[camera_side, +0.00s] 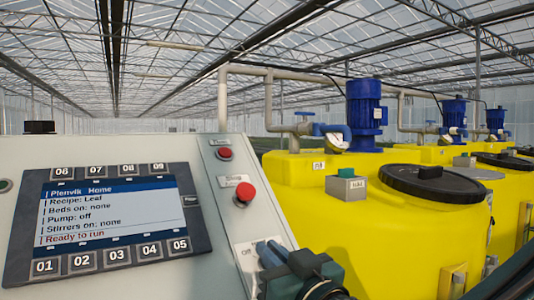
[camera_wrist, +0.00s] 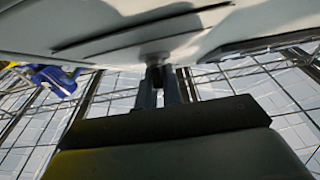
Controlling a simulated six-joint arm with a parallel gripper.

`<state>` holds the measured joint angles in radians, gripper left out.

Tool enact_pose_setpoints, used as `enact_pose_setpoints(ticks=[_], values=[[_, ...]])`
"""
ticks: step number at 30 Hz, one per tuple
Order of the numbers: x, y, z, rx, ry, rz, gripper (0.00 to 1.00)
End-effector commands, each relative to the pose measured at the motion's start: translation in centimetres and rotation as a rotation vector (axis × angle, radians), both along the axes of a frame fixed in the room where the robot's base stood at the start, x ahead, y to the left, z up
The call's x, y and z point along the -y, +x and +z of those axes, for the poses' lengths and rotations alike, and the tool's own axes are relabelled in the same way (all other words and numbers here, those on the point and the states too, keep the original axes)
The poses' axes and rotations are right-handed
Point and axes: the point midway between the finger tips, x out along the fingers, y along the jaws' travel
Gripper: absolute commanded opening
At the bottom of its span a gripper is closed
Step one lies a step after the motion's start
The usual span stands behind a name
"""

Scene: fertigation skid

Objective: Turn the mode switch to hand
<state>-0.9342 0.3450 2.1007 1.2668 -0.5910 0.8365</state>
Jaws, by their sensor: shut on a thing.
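The mode switch sits low on the right sloping strip of the grey control panel. In the side view my gripper (camera_side: 268,250) covers its knob, and only its pale label plate (camera_side: 246,254) shows, with the word "Off" readable. In the wrist view the gripper's two fingers (camera_wrist: 160,80) reach up to the panel, closed around a small dark knob (camera_wrist: 154,74) at a round grey base (camera_wrist: 155,56). The gripper is shut on the mode switch. The way the knob points is hidden by the fingers.
Above the switch are a red mushroom button (camera_side: 245,193) and a smaller red button (camera_side: 225,153). The display (camera_side: 108,212) reads "Pump: off" and "Ready to run", with numbered keys around it. Yellow tanks (camera_side: 370,225) with blue motors (camera_side: 365,115) stand to the right.

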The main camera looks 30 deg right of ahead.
Motion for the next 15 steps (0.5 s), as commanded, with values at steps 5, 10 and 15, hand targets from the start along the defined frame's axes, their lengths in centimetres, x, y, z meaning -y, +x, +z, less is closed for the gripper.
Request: enact_pose_setpoints(ticks=[5,10,15], values=[[-0.03,0.01,-0.09,-0.002,0.0,-0.001,0.0],[-0.03,0.01,-0.1,-0.003,0.0,0.0,0.0],[-0.02,0.0,-0.08,-0.002,0.0,0.0,0.3]])
